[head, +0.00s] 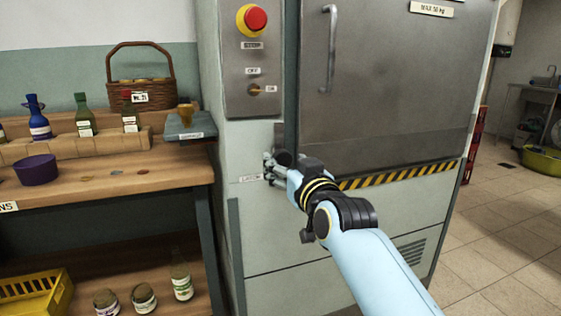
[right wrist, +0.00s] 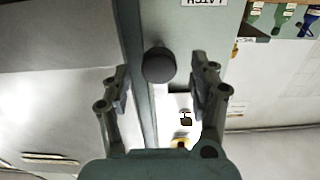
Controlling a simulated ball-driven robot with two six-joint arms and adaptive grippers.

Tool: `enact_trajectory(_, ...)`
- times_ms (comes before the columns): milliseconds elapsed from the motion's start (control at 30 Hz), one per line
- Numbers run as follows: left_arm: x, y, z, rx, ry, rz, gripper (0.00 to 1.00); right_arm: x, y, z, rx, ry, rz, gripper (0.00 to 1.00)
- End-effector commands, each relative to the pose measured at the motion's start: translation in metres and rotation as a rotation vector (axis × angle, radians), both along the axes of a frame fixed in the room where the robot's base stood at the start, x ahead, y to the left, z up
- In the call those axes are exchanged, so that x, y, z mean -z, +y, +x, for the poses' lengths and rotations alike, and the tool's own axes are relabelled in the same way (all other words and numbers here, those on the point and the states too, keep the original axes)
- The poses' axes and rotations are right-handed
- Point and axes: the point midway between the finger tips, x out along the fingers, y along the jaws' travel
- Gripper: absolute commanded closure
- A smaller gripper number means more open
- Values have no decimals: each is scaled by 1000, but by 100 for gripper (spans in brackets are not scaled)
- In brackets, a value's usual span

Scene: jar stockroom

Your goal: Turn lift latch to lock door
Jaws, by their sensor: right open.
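The lift door (head: 395,85) is a grey metal panel with a vertical bar handle (head: 330,48), and it appears closed. The latch shows as a dark round knob (right wrist: 159,64) beside the door edge in the right wrist view. In the head view my right gripper (head: 271,167) is at the door's lower left corner, by the latch label (head: 250,178), and largely hides the knob. In the right wrist view the open fingers (right wrist: 160,76) stand on either side of the knob, with gaps visible. My left gripper is not in view.
A control panel (head: 238,95) with a red stop button (head: 256,18) and an off/on switch is above the latch. A wooden bench (head: 110,190) with bottles, a purple bowl (head: 37,170) and a basket (head: 140,72) stands left. Tiled floor (head: 510,235) is open at right.

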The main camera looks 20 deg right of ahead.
Motion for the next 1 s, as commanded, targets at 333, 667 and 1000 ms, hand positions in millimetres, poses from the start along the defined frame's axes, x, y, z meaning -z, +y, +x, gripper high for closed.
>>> enact_trajectory(333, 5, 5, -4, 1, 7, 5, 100, 0, 1, 35, 0, 0, 0, 39)
enact_trajectory(667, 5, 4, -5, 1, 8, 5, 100, 1, 1, 36, 0, 0, 0, 51)
enact_trajectory(1000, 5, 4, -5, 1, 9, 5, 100, 1, 1, 35, 0, 1, 0, 95)
